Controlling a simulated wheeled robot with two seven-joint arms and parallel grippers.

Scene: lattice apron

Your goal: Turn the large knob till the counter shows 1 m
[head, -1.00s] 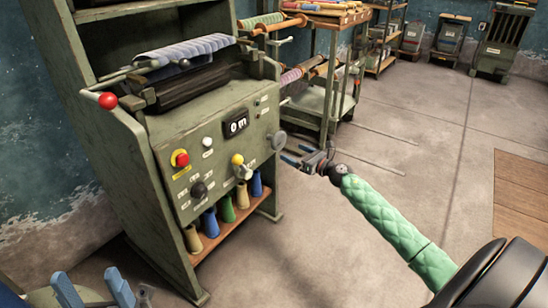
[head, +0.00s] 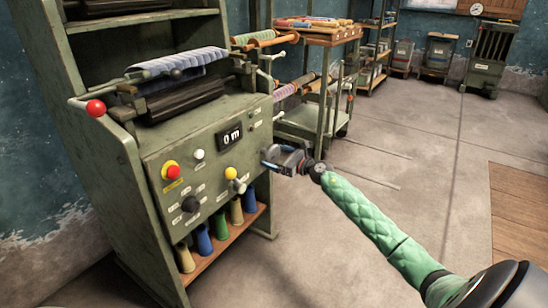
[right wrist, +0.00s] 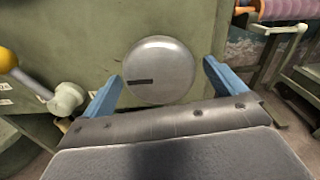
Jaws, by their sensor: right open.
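The green machine's counter (head: 231,136) reads 0 m on its front panel. The large knob is a round grey metal disc (right wrist: 160,70) with a dark slot, on the panel's right side; in the head view my gripper hides it. My right gripper (head: 268,160) is at the knob. In the right wrist view its two blue fingers (right wrist: 162,88) are spread, one on each side of the knob's lower part; I cannot tell whether they touch it. My left gripper is out of the head view.
A yellow-ball lever (head: 235,178) is just left of the right gripper. The panel also has a red button (head: 171,171), a white button (head: 198,154) and a black knob (head: 190,204). A shelf below holds several coloured cones. A cart (head: 318,125) stands behind.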

